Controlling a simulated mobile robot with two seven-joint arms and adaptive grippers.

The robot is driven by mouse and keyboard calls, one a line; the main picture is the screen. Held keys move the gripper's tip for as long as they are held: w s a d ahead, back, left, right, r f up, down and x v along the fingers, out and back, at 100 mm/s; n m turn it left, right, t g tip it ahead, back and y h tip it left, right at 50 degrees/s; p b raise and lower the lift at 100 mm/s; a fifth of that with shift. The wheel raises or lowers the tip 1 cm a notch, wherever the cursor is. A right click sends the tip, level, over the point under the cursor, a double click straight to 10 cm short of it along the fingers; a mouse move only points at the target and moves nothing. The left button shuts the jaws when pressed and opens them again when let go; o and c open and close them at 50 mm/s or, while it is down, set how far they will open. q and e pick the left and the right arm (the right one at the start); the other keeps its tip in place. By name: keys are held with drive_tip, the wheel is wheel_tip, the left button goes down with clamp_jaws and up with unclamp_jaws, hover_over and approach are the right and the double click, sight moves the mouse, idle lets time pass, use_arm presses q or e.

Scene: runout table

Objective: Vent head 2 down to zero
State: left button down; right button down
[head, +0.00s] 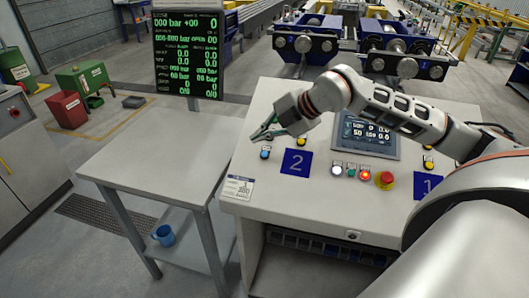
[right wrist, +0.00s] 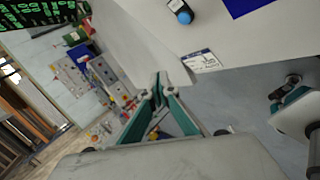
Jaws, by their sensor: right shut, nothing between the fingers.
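The grey console (head: 262,195) carries a blue plate marked 2 (head: 297,162), a blue button (head: 265,153) to its left and a yellow button (head: 302,141) above it. My right gripper (head: 264,134) is shut and empty above the console's left edge, close to the blue button and apparently above it. In the right wrist view its teal fingers (right wrist: 158,92) meet; the blue button (right wrist: 181,13) shows beyond them at the top. The console screen (head: 366,132) is partly behind my right arm. A teal and dark part at that view's right edge may be my left gripper.
A monitor (head: 188,53) shows green bar readings, several of them zero. A plate marked 1 (head: 425,187), a lit red button (head: 365,174) and a red mushroom button (head: 385,180) lie to the right. The side table (head: 150,150) has a bare top; a blue cup (head: 163,236) stands below.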

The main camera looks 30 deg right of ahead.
drive_tip(key=shift+w+d+r, duration=0.1)
drive_tip(key=shift+d+r, duration=0.1)
drive_tip(key=shift+d, duration=0.25)
drive_tip(key=b, duration=0.3)
hover_over(264, 154)
drive_tip(key=s+a, duration=0.1)
drive_tip(key=s, duration=0.1)
wheel_tip(264, 154, down, 7)
drive_tip(key=shift+s+a+r, duration=0.1)
drive_tip(key=shift+r, duration=0.1)
drive_tip(key=shift+w+d+f+b, duration=0.15)
drive_tip(key=shift+f+b, duration=0.1)
drive_tip(key=shift+f, duration=0.1)
drive_tip(key=shift+w+d+f+b, duration=0.1)
drive_tip(key=shift+d+f+b, duration=0.05)
drive_tip(key=shift+f+b, duration=0.15)
drive_tip(key=shift+f, duration=0.2)
idle(0.3)
drive_tip(key=shift+w+d+f+b, duration=0.15)
drive_tip(key=shift+f+b, duration=0.15)
